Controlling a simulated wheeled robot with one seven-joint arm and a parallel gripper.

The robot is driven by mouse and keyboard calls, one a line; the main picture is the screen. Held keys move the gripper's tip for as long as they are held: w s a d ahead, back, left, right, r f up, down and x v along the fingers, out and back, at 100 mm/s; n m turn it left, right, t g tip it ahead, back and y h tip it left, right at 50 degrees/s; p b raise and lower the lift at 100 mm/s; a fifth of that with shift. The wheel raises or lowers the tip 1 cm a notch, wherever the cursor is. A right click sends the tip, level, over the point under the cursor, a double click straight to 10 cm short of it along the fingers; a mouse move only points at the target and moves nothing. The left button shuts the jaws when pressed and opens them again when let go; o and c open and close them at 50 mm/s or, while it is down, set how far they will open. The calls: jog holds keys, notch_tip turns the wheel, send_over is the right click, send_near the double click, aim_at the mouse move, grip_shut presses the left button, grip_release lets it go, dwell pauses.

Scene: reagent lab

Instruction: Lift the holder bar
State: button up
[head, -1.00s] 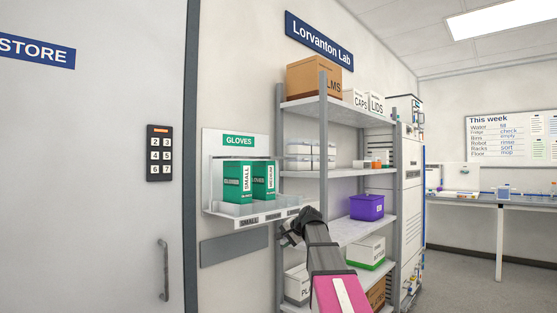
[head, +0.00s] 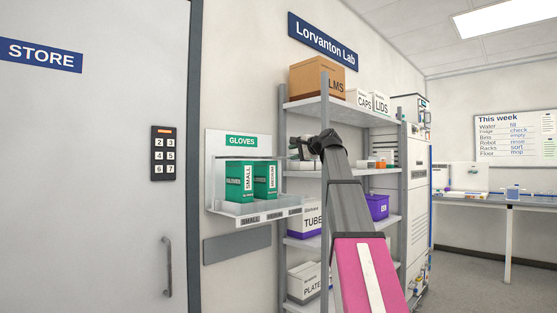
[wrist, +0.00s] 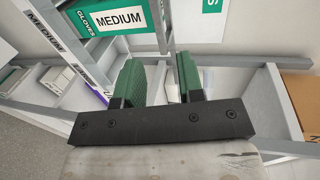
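The glove holder (head: 245,209) is a pale wall tray with two green boxes, SMALL (head: 240,181) and MEDIUM (head: 265,181). A thin grey bar (head: 246,158), which looks like the holder bar, runs level just above the boxes. My gripper (head: 296,151) is right of the holder at about bar height, apart from it as far as I can tell. In the wrist view my gripper (wrist: 160,80) has its two green fingers apart with nothing between them. The MEDIUM box (wrist: 118,18) and a slim grey rail (wrist: 158,22) show beyond the fingers.
A grey shelf rack (head: 325,200) stands right behind my gripper, with a carton (head: 315,79), white boxes and a purple bin (head: 377,206). The STORE door (head: 90,180) and keypad (head: 164,153) are left. Open floor (head: 470,270) lies right.

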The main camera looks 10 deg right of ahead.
aim_at(278, 158)
jog(key=x, duration=0.9)
jog(key=shift+w+a+f, duration=0.15)
jog(key=shift+w+a, duration=0.05)
jog(key=shift+w, duration=0.1)
grip_shut()
